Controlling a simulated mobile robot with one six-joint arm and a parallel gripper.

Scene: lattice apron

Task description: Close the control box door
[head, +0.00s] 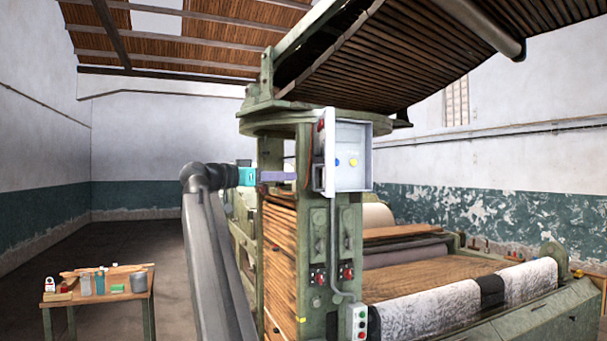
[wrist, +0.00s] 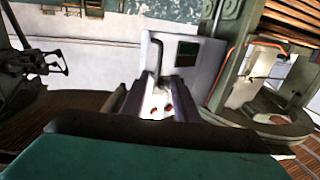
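The control box (head: 355,158) is a pale grey box on the green machine post, with a blue and a yellow button on the face I see. Its white door (head: 329,152) stands open, nearly edge-on in the head view, at the box's left. My gripper (head: 292,177) comes from the left, its purple fingers level with the lower part of the door. In the wrist view the two fingers of my gripper (wrist: 158,90) are apart, with a white surface and red spots between them. A white panel with a dark green rectangle stands beyond; I cannot tell if the fingers touch the door.
The green machine post (head: 345,235) stands under the box, with a grey conduit and switches. The slatted apron (head: 400,50) hangs above. A wooden table (head: 130,293) with small tools is at the lower left. The floor behind it is open.

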